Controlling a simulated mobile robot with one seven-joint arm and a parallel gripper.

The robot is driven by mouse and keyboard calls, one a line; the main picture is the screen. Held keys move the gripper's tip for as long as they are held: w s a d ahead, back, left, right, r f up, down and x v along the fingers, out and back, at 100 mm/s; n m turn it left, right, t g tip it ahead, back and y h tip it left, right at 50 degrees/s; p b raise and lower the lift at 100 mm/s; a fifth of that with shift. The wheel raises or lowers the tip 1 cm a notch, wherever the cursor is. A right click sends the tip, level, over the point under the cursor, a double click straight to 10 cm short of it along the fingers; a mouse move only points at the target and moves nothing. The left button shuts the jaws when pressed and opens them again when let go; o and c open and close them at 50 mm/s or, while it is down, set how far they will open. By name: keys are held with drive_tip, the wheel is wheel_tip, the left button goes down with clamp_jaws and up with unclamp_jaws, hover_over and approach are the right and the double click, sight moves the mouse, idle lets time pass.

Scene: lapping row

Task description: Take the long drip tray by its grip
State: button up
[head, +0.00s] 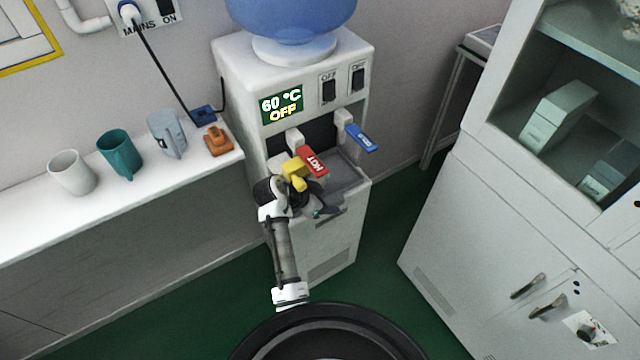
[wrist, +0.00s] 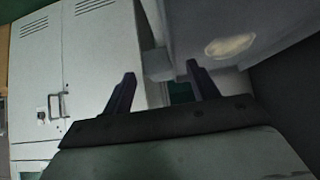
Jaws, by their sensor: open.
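The drip tray (head: 347,174) is a long grey tray in the front of the white water dispenser, below the taps. My arm and a yellow piece hide its left part, and I cannot make out its grip clearly. My gripper (head: 326,211) is at the dispenser's front, close to the tray's front edge. In the wrist view my gripper (wrist: 163,85) has two dark fingers spread apart with nothing clearly held between them. A pale grey form lies beyond the fingers there; I cannot tell whether it is the tray.
The water dispenser (head: 308,240) has a red HOT lever (head: 313,160) and a blue lever (head: 361,138) above the tray. A shelf (head: 90,205) with mugs stands at left. A grey cabinet (head: 470,230) stands at right. Green floor lies between dispenser and cabinet.

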drive_tip(key=shift+w+d+f, duration=0.15)
drive_tip(key=shift+d+f, duration=0.05)
drive_tip(key=shift+c, duration=0.5)
drive_tip(key=c, duration=1)
drive_tip(key=shift+r, duration=0.1)
